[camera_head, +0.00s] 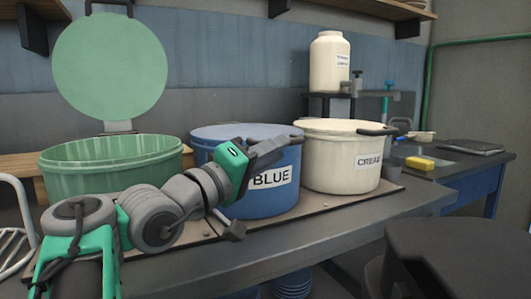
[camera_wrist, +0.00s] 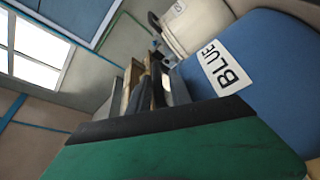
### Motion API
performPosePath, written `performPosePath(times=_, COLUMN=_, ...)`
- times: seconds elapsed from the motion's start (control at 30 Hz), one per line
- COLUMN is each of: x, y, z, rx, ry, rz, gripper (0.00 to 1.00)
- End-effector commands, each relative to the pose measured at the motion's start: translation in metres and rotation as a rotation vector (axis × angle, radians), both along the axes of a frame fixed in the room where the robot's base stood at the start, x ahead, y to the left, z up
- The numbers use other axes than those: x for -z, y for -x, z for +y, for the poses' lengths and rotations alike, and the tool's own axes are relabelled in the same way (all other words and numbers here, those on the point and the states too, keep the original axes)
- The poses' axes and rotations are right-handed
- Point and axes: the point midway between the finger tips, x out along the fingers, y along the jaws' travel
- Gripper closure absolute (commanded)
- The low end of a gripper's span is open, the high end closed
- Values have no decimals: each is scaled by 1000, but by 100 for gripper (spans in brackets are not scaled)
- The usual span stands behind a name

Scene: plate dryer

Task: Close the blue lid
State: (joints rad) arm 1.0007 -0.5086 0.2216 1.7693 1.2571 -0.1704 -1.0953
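The blue bin (camera_head: 262,200), labelled BLUE, stands in the middle of the counter. A flat blue lid (camera_head: 235,131) appears to lie level across its top. The bin's side and label also fill the right of the wrist view (camera_wrist: 260,75). My gripper (camera_head: 272,150) is in front of the bin's upper front, near the rim and just above the label. I cannot tell whether it touches the bin. Its dark fingers show in the wrist view (camera_wrist: 150,85), but their gap is unclear. The arm hides the bin's left front.
A green bin (camera_head: 110,175) stands at left with its round green lid (camera_head: 110,65) raised upright. A cream bin (camera_head: 335,178) with a dark handle stands at right, its top covered. A white container (camera_head: 330,62) stands behind. A dark stool (camera_head: 460,255) is at front right.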

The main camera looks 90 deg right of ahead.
Motion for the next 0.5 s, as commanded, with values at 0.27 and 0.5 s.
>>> performPosePath(times=0.27, x=10, y=-26, z=29, rx=-4, ry=-1, rz=0, gripper=77)
performPosePath(times=0.5, x=9, y=-26, z=33, rx=2, ry=-1, rz=-1, gripper=77)
